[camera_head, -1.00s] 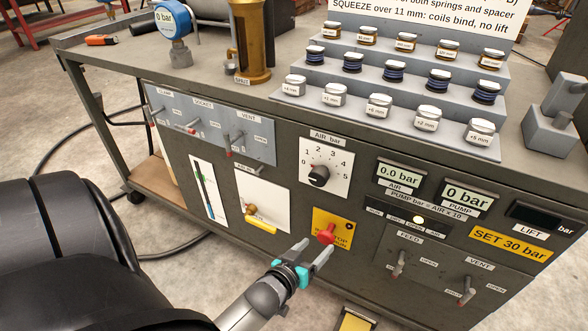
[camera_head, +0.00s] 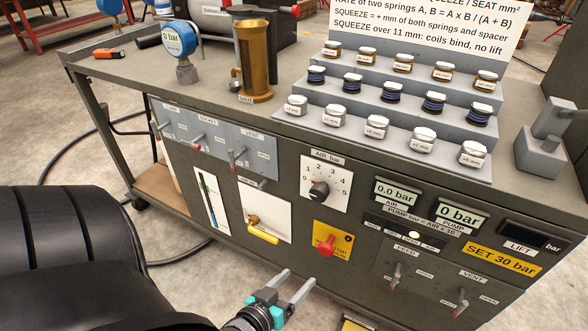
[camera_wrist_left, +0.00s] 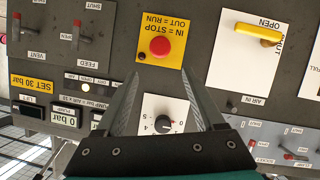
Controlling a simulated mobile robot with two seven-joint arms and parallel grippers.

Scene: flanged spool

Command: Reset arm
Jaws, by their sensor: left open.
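My left gripper (camera_head: 299,278) is open and empty in the head view, below and left of the red stop button (camera_head: 326,245), clear of it. Its two fingers also show spread apart in the left wrist view (camera_wrist_left: 161,80). In that upside-down view the red button (camera_wrist_left: 160,49) on its yellow plate shows beyond the fingertips, with nothing between the jaws touching it. My right gripper is not in view.
The dark cabinet front carries the air knob (camera_head: 319,190), a yellow valve handle (camera_head: 263,234), small levers and displays. On its top stand a gauge (camera_head: 180,40), a brass cylinder (camera_head: 255,60) and a stepped rack (camera_head: 400,95).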

